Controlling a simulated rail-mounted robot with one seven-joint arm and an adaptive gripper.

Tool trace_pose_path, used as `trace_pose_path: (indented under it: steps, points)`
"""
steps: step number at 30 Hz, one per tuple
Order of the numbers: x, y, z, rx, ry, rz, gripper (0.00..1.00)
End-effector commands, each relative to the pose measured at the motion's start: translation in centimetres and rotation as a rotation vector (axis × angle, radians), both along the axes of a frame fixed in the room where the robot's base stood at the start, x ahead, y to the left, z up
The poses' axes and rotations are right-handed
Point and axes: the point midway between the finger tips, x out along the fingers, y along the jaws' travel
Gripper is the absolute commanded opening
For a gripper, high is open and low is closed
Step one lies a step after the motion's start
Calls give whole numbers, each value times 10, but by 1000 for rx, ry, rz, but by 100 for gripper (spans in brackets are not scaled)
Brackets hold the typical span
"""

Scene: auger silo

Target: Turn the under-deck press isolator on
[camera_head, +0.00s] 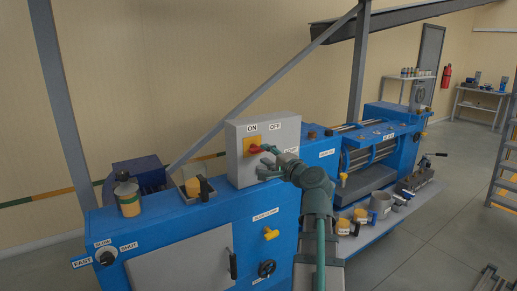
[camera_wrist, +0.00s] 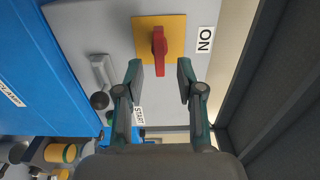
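The isolator is a red rotary handle (camera_head: 254,149) on a yellow plate (camera_head: 247,141), on the face of a grey box (camera_head: 285,135) with ON and OFF labels above it. In the wrist view the red handle (camera_wrist: 159,45) lies lengthwise up the picture on its yellow plate (camera_wrist: 143,30), with the ON label (camera_wrist: 205,40) to its right. My gripper (camera_wrist: 160,70) is open, its two fingers apart on either side of the handle's near end; contact cannot be told. In the head view my gripper (camera_head: 265,161) is at the box front and partly hides it.
A grey lever with a black knob (camera_wrist: 99,101) and a START label (camera_wrist: 138,115) sit beside my left finger. The blue machine (camera_head: 180,220) carries a yellow-banded canister (camera_head: 128,197).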

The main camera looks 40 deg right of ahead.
Motion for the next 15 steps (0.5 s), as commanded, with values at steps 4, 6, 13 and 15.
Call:
trace_pose_path:
  steps: [4,6,13,15]
  points:
    - [27,-4,2,-1,2,2,38]
    - [36,-5,2,-1,2,2,38]
    - [51,-6,0,-2,1,1,38]
    - [52,-6,0,-2,1,0,38]
